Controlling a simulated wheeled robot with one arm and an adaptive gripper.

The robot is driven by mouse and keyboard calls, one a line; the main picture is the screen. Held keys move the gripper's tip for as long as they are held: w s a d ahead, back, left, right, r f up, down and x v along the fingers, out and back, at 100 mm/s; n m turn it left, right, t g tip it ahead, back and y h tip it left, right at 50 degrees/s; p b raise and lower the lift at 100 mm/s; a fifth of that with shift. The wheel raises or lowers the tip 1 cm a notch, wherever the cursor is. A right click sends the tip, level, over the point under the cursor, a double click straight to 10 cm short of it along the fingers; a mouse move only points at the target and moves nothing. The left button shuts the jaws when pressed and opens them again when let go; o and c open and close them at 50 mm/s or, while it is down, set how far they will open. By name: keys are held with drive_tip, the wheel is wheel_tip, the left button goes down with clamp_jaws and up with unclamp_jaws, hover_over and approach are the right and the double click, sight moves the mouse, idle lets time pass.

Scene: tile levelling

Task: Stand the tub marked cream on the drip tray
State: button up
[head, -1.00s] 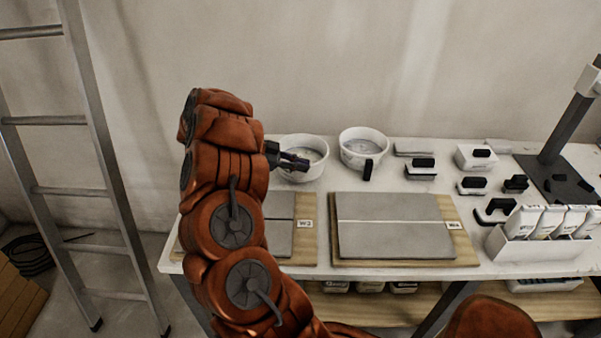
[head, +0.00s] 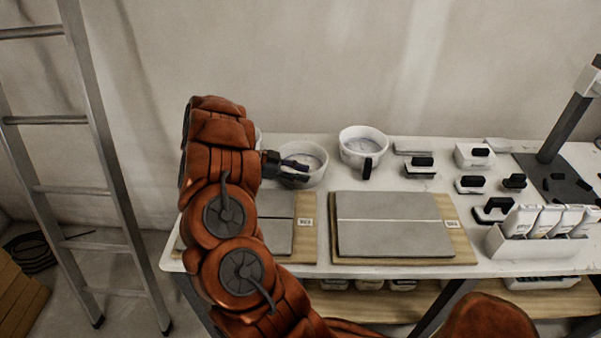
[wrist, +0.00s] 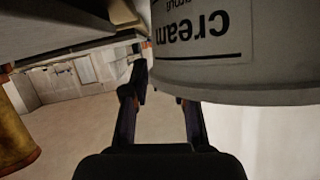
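The tub marked cream (wrist: 215,60) fills the upper right of the wrist view, its print upside down and its rim close to my fingers. My gripper (wrist: 160,85) straddles its wall: one finger shows outside, the other goes behind the wall. It looks shut on the wall. I cannot single out the drip tray with certainty.
Another white tub (head: 363,147) stands right of the held one; part of a third (head: 258,136) shows behind my arm. Tile boards (head: 455,222) lie in front. Black-handled blocks (head: 420,167), a bottle rack (head: 535,246) and a post (head: 571,125) occupy the right.

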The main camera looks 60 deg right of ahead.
drive_tip(key=shift+o, duration=0.2)
drive_tip(key=b+v, duration=0.2)
drive_tip(key=v, duration=1)
drive_tip(key=shift+b, duration=0.4)
